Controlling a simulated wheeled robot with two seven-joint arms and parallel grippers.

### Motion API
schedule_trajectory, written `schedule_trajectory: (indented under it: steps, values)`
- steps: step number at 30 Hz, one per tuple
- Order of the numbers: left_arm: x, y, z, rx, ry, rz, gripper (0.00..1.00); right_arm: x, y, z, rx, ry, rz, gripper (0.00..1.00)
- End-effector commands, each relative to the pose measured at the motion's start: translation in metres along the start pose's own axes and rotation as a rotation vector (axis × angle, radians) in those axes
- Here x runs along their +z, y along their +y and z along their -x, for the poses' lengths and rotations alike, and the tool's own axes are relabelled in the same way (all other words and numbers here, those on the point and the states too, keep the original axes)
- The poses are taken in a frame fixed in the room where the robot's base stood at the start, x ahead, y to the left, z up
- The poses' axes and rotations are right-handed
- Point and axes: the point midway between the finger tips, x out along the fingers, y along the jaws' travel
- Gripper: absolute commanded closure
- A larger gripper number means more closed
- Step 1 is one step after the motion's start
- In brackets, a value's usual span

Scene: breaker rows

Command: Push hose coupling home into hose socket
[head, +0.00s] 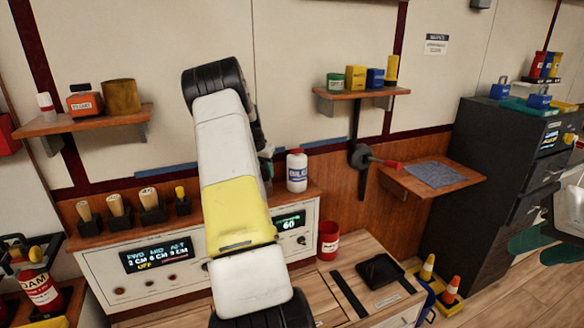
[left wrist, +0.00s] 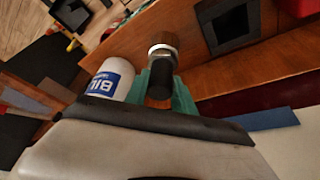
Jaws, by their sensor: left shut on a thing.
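My left gripper (head: 267,152) is mostly hidden behind my own arm in the head view; only a bit of teal finger shows. In the left wrist view its teal fingers (left wrist: 180,98) are shut on a dark cylindrical piece with a silver ring, which looks like the hose coupling (left wrist: 161,76). A brown, round part (left wrist: 157,22) lies just beyond the ring; I cannot tell whether it belongs to the coupling or is the hose socket. How deep any fit is cannot be told. My right gripper (head: 543,236) shows teal fingers at the right edge, partly cut off.
A white BILGE bottle (head: 297,171) stands right beside the left gripper. A control console (head: 148,262), a red cup (head: 328,240) and a wall lever with a red knob (head: 384,162) are near. Shelves (head: 90,120) hold small containers. A dark cabinet (head: 490,150) stands right.

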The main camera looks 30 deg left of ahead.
Motion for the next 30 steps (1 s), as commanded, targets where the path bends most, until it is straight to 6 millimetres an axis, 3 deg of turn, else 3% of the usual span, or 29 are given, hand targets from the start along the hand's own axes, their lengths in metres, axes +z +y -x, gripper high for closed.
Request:
schedule_trajectory:
  steps: [8,9,13,23,30]
  values:
    - [0.004,0.0,-0.009,0.0,0.0,0.0,1.0,0.0,0.0,0.0,0.0,0.0,0.0,0.67]
    - [0.004,0.0,-0.009,-0.001,0.001,0.0,0.68,0.0,0.0,0.0,0.0,0.0,0.0,0.67]
    - [0.004,0.0,-0.009,0.0,0.001,0.0,0.44,0.0,0.0,0.0,0.0,0.0,0.0,0.67]
    - [0.004,0.0,-0.007,0.0,0.0,0.0,0.44,0.0,0.0,0.0,0.0,0.0,0.0,0.67]
    - [0.003,-0.001,0.028,-0.002,0.003,0.0,0.44,0.0,0.0,0.0,0.0,0.0,0.0,0.67]
